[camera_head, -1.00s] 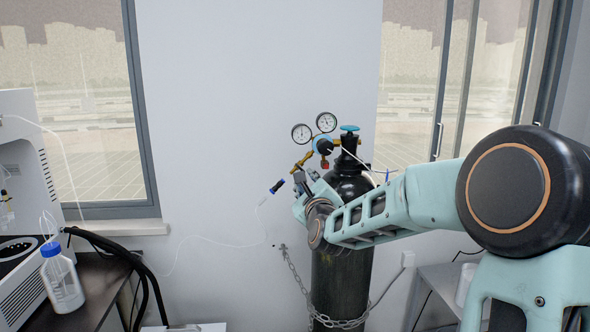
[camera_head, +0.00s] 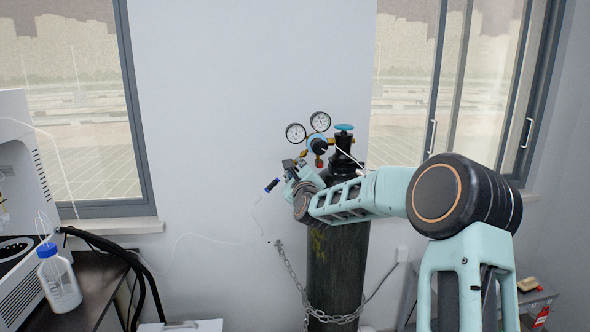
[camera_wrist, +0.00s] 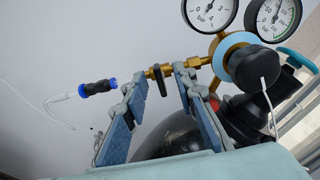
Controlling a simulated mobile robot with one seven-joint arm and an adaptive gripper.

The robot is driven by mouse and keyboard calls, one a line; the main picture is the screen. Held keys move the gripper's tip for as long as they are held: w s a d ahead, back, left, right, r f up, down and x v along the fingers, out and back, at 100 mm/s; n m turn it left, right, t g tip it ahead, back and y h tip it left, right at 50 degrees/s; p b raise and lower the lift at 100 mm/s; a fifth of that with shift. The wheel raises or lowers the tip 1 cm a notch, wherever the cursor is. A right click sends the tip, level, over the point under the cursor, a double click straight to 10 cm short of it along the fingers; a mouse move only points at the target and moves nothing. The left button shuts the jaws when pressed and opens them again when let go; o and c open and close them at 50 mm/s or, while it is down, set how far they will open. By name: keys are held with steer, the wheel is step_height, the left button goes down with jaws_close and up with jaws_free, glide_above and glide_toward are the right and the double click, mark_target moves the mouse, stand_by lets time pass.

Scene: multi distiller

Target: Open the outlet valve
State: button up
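The outlet valve (camera_wrist: 161,81) is a small black lever on a brass fitting at the regulator's left side. In the wrist view it lies between the two fingertips of my gripper (camera_wrist: 157,80), with visible gaps on both sides. My gripper is open and holds nothing; its blue-grey finger pads stand apart. In the head view my gripper (camera_head: 291,168) is at the left of the regulator (camera_head: 317,144), and the lever is too small to make out there. A black and blue hose connector (camera_wrist: 97,87) hangs left of the fitting, apart from it in the wrist view.
Two pressure gauges (camera_head: 308,127) stand above the regulator. The black gas cylinder (camera_head: 338,270) is chained to the wall, with a blue-green top knob (camera_head: 344,127). A thin white tube (camera_head: 205,236) runs along the wall. A bench with a bottle (camera_head: 60,282) stands at left.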

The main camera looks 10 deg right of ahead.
jaws_close()
steer(key=shift+f+n+b, duration=0.1)
steer(key=shift+n+b, duration=0.2)
steer(key=shift+b, duration=0.35)
steer(key=n+b, duration=1.4)
steer(key=n, duration=0.3)
steer(key=shift+n, duration=0.3)
